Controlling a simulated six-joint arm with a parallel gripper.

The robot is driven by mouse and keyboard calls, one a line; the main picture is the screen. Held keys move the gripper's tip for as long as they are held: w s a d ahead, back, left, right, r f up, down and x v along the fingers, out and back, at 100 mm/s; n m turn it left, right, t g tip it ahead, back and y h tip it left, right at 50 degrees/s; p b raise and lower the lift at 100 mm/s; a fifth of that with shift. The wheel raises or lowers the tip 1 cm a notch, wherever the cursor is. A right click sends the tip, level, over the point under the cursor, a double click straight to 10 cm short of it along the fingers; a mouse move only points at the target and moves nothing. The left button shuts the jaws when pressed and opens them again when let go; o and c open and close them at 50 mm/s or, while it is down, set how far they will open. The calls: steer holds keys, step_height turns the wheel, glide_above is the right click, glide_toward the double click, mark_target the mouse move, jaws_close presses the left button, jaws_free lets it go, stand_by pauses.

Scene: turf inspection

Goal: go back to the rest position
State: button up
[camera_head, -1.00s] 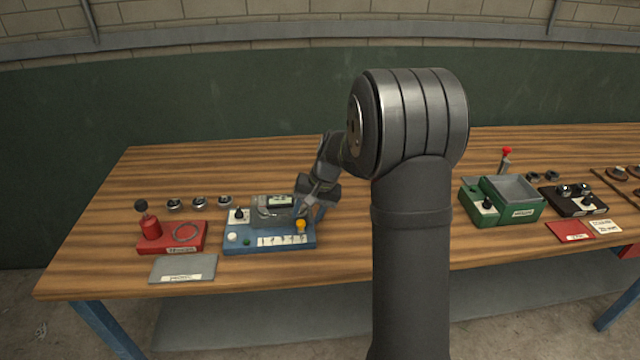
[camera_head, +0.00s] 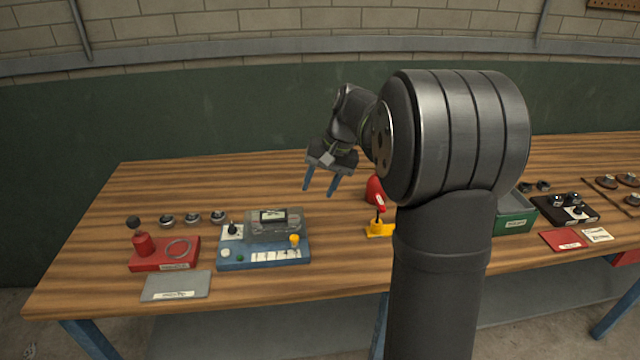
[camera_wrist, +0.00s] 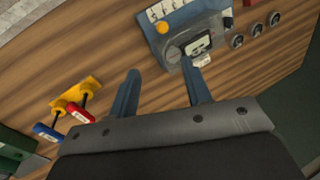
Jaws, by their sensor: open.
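My gripper (camera_head: 321,185) is open and empty, raised above the back middle of the wooden table. Its two blue fingers point down, spread apart. In the wrist view the fingers (camera_wrist: 160,90) show over bare wood and the edge of the blue device. The blue device (camera_head: 232,265) with a grey display, an orange knob and a row of labelled switches sits on the table to the left of and below my gripper. The gripper is clear of it.
A red base with a dark-knobbed lever (camera_head: 150,255) and a grey plate (camera_head: 176,286) lie at left.

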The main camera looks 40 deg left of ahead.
steer(key=shift+f, duration=0.1)
stand_by(0.3)
steer(key=x, duration=1.7)
steer(key=shift+s+a+f, duration=0.15)
steer(key=shift+s+a, duration=0.15)
steer(key=shift+a, duration=0.05)
steer(key=o, duration=1.2)
steer(key=r+n, duration=0.3)
steer(key=a+r+n+h, duration=0.1)
steer(key=r+n, duration=0.5)
steer(key=n, duration=0.1)
steer(key=shift+a+t, duration=0.15)
steer(key=shift+t, duration=0.15)
step_height(320, 180, up, 9)
steer(key=n+t+h, duration=0.2)
steer(key=n, duration=0.8)
glide_above(295, 237)
steer(key=f, duration=0.9)
steer(key=shift+a+f, duration=0.2)
steer(key=shift+f, duration=0.1)
